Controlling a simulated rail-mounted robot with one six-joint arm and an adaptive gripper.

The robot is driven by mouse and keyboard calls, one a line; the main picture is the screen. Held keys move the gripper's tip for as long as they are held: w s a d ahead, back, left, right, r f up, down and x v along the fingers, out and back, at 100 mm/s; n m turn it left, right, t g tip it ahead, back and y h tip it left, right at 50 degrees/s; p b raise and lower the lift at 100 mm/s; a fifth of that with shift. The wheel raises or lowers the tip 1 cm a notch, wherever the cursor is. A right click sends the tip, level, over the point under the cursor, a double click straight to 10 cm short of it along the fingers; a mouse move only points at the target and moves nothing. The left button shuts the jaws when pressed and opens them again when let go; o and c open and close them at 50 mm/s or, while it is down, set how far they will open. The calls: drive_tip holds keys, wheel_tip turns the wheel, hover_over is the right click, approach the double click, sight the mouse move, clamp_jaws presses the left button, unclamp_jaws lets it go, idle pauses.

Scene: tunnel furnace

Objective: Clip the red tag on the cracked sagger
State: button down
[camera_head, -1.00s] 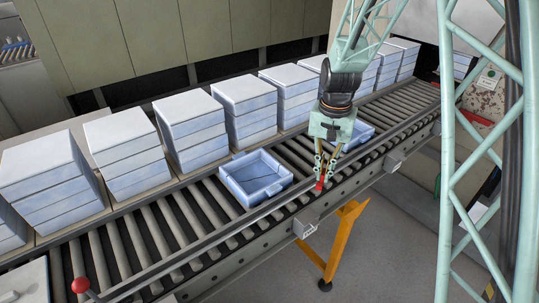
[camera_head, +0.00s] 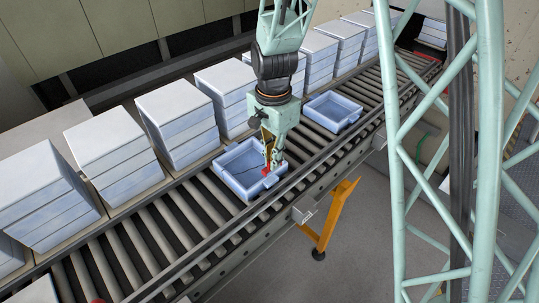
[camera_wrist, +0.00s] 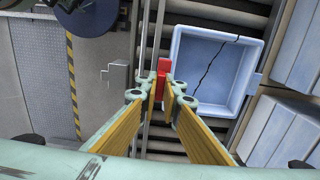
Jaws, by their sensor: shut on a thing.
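The cracked sagger (camera_head: 228,184) is a pale blue open square tray on the rollers. In the wrist view its floor (camera_wrist: 196,52) shows a dark jagged crack running from the upper right down towards the lower left. My gripper (camera_head: 269,165) is shut on the red tag (camera_wrist: 163,70), over the sagger's near right side in the head view. The wrist view shows the fingertips (camera_wrist: 164,88) and the tag right beside the sagger's left wall. I cannot tell whether the tag touches the wall. My gripper hides part of that side in the head view.
A second open blue sagger (camera_head: 335,112) sits further along the roller conveyor (camera_head: 140,232). A row of stacked, closed saggers (camera_head: 180,120) stands behind. A side rail (camera_head: 330,155) runs along the conveyor's near edge. Bare rollers lie left of the cracked sagger.

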sight(272, 181)
drive_tip(key=shift+f, duration=0.2)
idle(0.3)
drive_tip(key=shift+f+b, duration=0.8)
drive_tip(key=shift+f, duration=0.5)
drive_tip(key=shift+f+b, duration=0.2)
drive_tip(key=shift+b, duration=0.15)
drive_tip(key=shift+f+b, duration=0.6)
drive_tip(key=shift+f, duration=0.2)
drive_tip(key=shift+f+b, duration=0.75)
drive_tip(key=shift+f, duration=0.25)
idle(1.1)
drive_tip(key=c, duration=2.7)
unclamp_jaws()
drive_tip(key=shift+c, duration=0.2)
drive_tip(key=shift+r, duration=0.2)
